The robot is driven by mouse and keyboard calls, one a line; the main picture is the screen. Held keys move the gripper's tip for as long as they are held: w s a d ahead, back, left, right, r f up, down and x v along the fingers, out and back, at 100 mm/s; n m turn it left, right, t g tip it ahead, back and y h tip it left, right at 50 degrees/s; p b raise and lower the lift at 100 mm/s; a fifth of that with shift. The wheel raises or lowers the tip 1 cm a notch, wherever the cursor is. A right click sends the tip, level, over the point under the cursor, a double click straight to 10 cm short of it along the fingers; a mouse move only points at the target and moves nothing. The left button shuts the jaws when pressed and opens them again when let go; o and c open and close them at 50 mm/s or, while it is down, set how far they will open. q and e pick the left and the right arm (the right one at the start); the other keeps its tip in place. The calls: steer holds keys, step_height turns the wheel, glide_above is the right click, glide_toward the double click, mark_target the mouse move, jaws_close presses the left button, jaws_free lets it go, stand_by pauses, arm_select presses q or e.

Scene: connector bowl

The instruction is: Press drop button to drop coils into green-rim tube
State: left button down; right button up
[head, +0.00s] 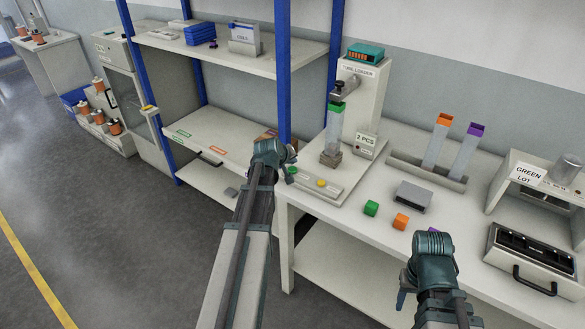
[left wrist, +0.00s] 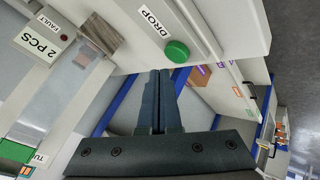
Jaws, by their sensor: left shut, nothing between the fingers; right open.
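The tube loader (head: 361,90) stands at the back of the table, marked "2 PCS". The green drop button (left wrist: 177,51), labelled DROP, sits on the front panel (head: 320,187). My left gripper (head: 289,155) is shut and empty by the panel's left end. In the left wrist view its fingertips (left wrist: 160,73) are just short of the button, apparently apart from it. My right gripper (head: 404,292) is open at the table's front; its fingers are partly hidden.
An orange-rim tube (head: 437,140) and a purple-rim tube (head: 468,150) lean in a rack at the back. A yellow button (head: 321,183) is on the same panel. Shelving (head: 220,140) stands left.

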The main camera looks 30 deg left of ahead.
mark_target(292, 171)
arm_select(q)
steer(key=shift+r+p, duration=1.9)
steer(key=shift+r, duration=0.3)
stand_by(0.8)
step_height(292, 171, up, 4)
steer(key=p, duration=0.3)
steer(key=shift+f+p, duration=0.15)
steer(key=shift+p, duration=0.25)
steer(key=shift+f, duration=0.1)
step_height(292, 171, down, 9)
steer(key=b, duration=0.9)
steer(key=shift+r, duration=0.2)
stand_by(1.2)
steer(key=shift+f+b, duration=0.35)
steer(key=shift+f, duration=0.05)
